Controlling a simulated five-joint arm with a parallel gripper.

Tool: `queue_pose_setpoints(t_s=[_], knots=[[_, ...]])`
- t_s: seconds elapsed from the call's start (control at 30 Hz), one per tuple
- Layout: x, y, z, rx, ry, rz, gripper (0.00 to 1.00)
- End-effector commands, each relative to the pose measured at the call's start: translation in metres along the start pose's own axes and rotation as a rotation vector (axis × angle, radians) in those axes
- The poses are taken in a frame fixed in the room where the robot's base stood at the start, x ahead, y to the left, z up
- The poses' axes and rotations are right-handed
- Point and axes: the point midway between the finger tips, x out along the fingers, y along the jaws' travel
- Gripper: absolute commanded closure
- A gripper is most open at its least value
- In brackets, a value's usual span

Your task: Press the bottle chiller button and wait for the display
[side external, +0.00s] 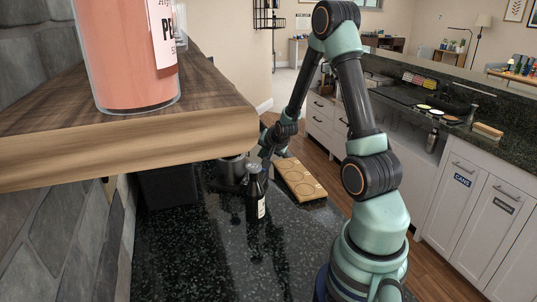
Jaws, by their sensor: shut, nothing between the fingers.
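My gripper (267,156) is shut and empty, low over the dark speckled counter, just behind a dark bottle. The bottle (255,196) stands upright on the counter and has a pale label. A dark round vessel (230,172), which looks like the bottle chiller, stands behind and left of the bottle. My gripper is at its right side; I cannot tell whether they touch. No button or display can be made out from this side.
A wooden board (299,180) with round recesses lies right of the bottle. A dark box (168,187) stands by the left wall. A wooden shelf (125,150) with a pink jar (127,55) overhangs the left side. The front counter (215,265) is clear.

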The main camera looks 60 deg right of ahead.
Motion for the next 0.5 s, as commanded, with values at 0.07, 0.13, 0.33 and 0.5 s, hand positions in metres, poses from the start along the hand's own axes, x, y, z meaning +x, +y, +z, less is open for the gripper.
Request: queue_pose_setpoints(t_s=[0.07,0.13,0.33,0.5], knots=[[0.0054,0.0041,0.0043,0.0,-0.002,0.002,1.0],[0.0083,0.0059,0.0062,0.0,0.0,0.0,1.0],[0.012,0.0083,0.0088,0.0,0.001,-0.001,1.0],[0.012,0.0082,0.0087,0.0,0.001,-0.001,1.0]])
